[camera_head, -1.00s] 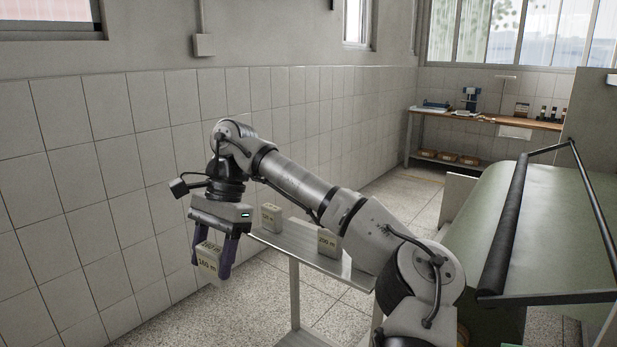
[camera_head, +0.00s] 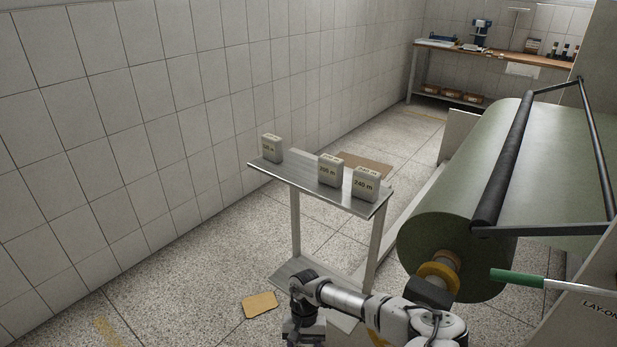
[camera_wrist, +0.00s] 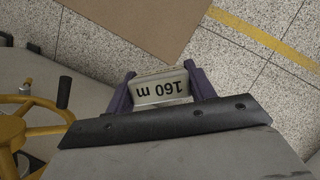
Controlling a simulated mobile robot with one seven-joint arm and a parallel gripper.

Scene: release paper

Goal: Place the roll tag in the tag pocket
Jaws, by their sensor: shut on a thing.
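In the wrist view my gripper (camera_wrist: 160,84) is shut on a pale boxy roll tag (camera_wrist: 161,90) marked "160 m", which reads upside down there. A dark purple finger presses each side of it. In the head view my gripper is low at the bottom edge, in front of the metal stand, with its fingers and the held tag out of frame. On the stand are a left tag (camera_head: 271,149) with small, unclear print, a "200 m" tag (camera_head: 330,172) and a "240 m" tag (camera_head: 365,185). I cannot make out a tag pocket.
A large green roll (camera_head: 444,240) with a yellow hub ring fills the right side, with a dark bar (camera_head: 507,155) over it. The metal stand (camera_head: 290,179) is behind my arm. A tan piece (camera_head: 259,305) lies on the speckled floor. A yellow handwheel (camera_wrist: 18,128) shows in the wrist view.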

